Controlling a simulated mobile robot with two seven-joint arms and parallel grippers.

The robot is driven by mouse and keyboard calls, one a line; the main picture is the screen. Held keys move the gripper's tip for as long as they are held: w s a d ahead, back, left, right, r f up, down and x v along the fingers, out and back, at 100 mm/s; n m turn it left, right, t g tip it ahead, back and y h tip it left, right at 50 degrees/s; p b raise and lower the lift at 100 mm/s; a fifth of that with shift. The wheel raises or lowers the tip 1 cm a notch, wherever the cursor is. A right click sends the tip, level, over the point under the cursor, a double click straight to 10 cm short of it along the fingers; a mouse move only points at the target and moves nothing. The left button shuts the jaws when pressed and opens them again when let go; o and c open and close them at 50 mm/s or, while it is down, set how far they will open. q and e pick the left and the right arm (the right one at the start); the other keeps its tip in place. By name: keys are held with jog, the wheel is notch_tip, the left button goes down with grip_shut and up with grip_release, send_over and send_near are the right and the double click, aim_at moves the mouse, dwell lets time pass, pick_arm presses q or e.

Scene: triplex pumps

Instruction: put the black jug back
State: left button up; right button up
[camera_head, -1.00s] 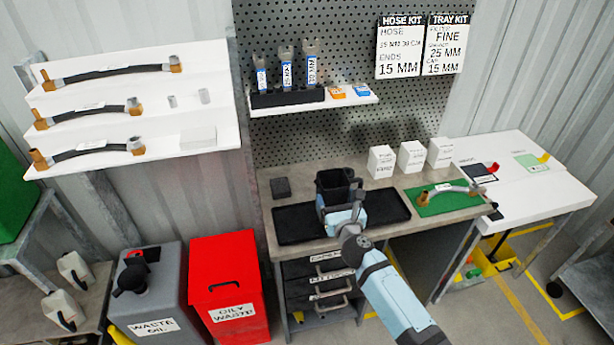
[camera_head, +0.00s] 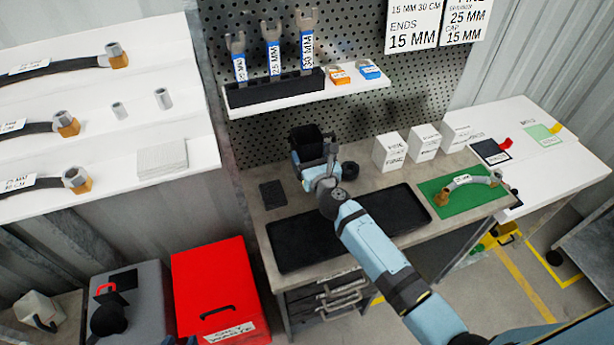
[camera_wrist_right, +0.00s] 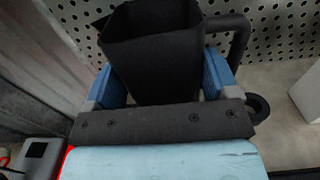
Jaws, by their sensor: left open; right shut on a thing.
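The black jug (camera_head: 306,140) is over the back of the workbench, against the pegboard, with its open mouth up. My right gripper (camera_head: 318,172) is shut on the jug. In the right wrist view the black jug (camera_wrist_right: 155,55) sits between the blue fingers of the right gripper (camera_wrist_right: 160,85), its handle to the right. I cannot tell whether the jug's base touches the bench. Only the tips of my left gripper (camera_head: 181,341) show at the bottom edge of the head view, open, far from the jug.
A black tray (camera_head: 400,213) lies on the bench front. A dark square pad (camera_head: 272,195) is left of the jug; a black ring (camera_head: 350,170) is right of it. White boxes (camera_head: 390,152) stand further right. A wrench shelf (camera_head: 300,95) hangs above.

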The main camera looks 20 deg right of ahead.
notch_tip(320, 180, down, 7)
jog(key=b, duration=0.3)
jog(key=shift+r+b, duration=0.15)
jog(key=shift+b, duration=0.15)
jog(key=shift+f, duration=0.25)
jog(key=o, duration=1)
jog(key=shift+r, duration=0.3)
jog(key=shift+s+f, duration=0.15)
jog(key=shift+s, duration=0.15)
jog(key=s, duration=1.1)
jog(key=shift+s+d+b, duration=0.1)
jog(key=shift+d+b, duration=0.1)
jog(key=shift+b, duration=0.1)
jog(key=shift+s, duration=0.1)
